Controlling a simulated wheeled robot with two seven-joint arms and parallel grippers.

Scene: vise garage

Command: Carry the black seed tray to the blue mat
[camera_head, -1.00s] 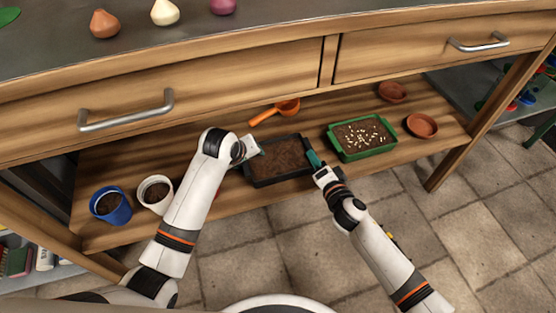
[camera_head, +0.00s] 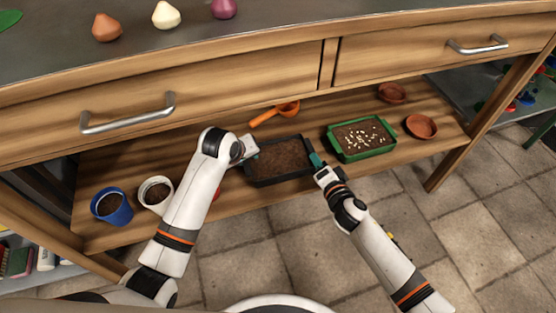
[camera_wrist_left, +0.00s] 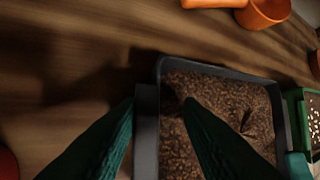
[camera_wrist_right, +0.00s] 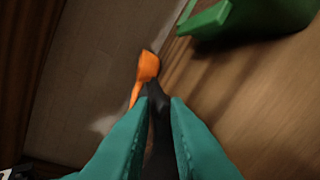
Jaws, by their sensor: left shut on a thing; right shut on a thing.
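The black seed tray (camera_head: 282,181), filled with brown soil, is on or just above the lower wooden shelf; I cannot tell if it touches. My left gripper (camera_head: 254,149) is shut on its left wall; in the left wrist view the teal fingers (camera_wrist_left: 158,105) straddle that wall (camera_wrist_left: 146,130). My right gripper (camera_head: 316,161) is shut on its right edge; in the right wrist view a dark part of the tray lies between the fingers (camera_wrist_right: 160,102). The blue mat is not in view.
A green tray with pale seeds (camera_head: 335,148) stands close to the right of the black tray. An orange scoop (camera_head: 265,117) lies behind it. Blue (camera_head: 112,209) and white (camera_head: 157,204) pots stand left, terracotta dishes (camera_head: 421,126) right. The drawer fronts (camera_head: 220,95) overhang the shelf.

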